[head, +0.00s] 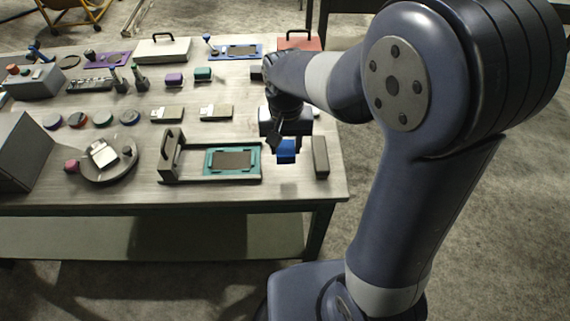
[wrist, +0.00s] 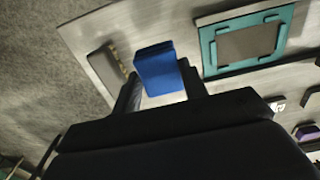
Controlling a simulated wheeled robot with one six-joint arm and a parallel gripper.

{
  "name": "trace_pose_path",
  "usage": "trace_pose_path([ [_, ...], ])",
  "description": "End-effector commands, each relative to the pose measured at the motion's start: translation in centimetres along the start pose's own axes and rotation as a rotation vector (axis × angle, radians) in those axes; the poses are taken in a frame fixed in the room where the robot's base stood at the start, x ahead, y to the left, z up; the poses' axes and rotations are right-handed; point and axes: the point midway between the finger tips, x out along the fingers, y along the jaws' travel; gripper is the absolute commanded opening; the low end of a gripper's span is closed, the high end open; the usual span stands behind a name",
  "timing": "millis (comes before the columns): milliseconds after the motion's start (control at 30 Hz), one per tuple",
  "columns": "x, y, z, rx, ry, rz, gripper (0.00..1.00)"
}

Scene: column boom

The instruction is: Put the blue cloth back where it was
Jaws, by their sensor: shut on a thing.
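My gripper (head: 283,138) is over the right part of the table and is shut on the blue cloth (head: 287,151). The cloth is a small folded blue block. In the wrist view the blue cloth (wrist: 160,70) sits between the two dark fingers of my gripper (wrist: 163,92). The cloth appears to be above the table top, but the exact gap cannot be told. My arm hides part of the table behind the gripper.
A grey bar (head: 320,157) lies just right of the cloth, near the table's right edge. A teal frame (head: 233,161) in a grey handled holder (head: 168,160) is to the left. Several blocks, discs and trays fill the table (head: 230,194) farther left and back.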

Motion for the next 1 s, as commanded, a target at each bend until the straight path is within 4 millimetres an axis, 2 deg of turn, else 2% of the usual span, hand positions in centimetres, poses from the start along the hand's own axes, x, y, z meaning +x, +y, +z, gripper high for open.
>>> trace_pose_path([
  [100, 2.0, 0.0, 0.1, 0.000, -0.004, 0.001, 0.20],
  [500, 6.4, 0.0, 0.1, 0.000, -0.002, 0.001, 0.20],
  [900, 7.0, 0.0, 0.0, 0.000, 0.000, 0.000, 0.20],
  [933, 6.8, 0.0, 0.0, 0.000, 0.000, 0.000, 0.43],
  [1000, 6.8, 0.0, 0.0, 0.000, 0.000, 0.000, 0.49],
])
